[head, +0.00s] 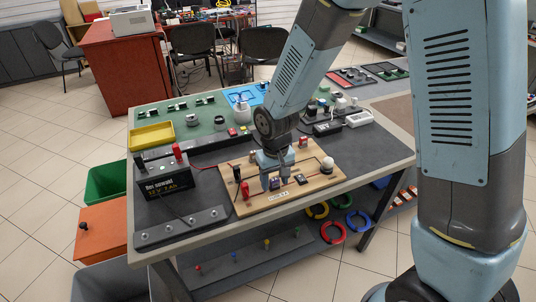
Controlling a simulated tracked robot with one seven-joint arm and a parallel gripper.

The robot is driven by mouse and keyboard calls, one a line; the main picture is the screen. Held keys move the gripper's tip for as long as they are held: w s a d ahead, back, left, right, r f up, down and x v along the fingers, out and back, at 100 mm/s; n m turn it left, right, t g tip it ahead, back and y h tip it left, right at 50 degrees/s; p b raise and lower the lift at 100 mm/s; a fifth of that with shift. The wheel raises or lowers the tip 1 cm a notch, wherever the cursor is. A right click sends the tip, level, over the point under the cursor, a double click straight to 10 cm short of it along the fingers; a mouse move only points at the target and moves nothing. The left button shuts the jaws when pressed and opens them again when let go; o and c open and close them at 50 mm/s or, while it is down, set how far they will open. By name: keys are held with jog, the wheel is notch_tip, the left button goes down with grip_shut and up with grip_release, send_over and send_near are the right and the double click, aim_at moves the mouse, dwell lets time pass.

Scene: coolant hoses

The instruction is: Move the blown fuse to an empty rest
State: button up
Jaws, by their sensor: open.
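My gripper (277,182) points down over the wooden board (250,206) in the head view. Its two fingers are apart, just above or around a small dark part (275,184) near the board's front edge. I cannot tell whether they touch it, or whether it is the blown fuse; the part is small and partly hidden by the fingers. A small black part (300,179) lies on the board to the right of the fingers. I cannot make out which places are empty rests.
A white bulb (328,164) stands at the board's right and a red post (245,190) at its left. A black power box (165,178) with terminals and a grey strip (182,228) lie left. A yellow tray (152,136) and a blue tray (243,95) are behind.

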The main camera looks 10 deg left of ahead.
aim_at(275, 179)
grip_shut()
dwell(0.4)
jog(key=shift+r, duration=0.15)
jog(key=shift+r, duration=2.85)
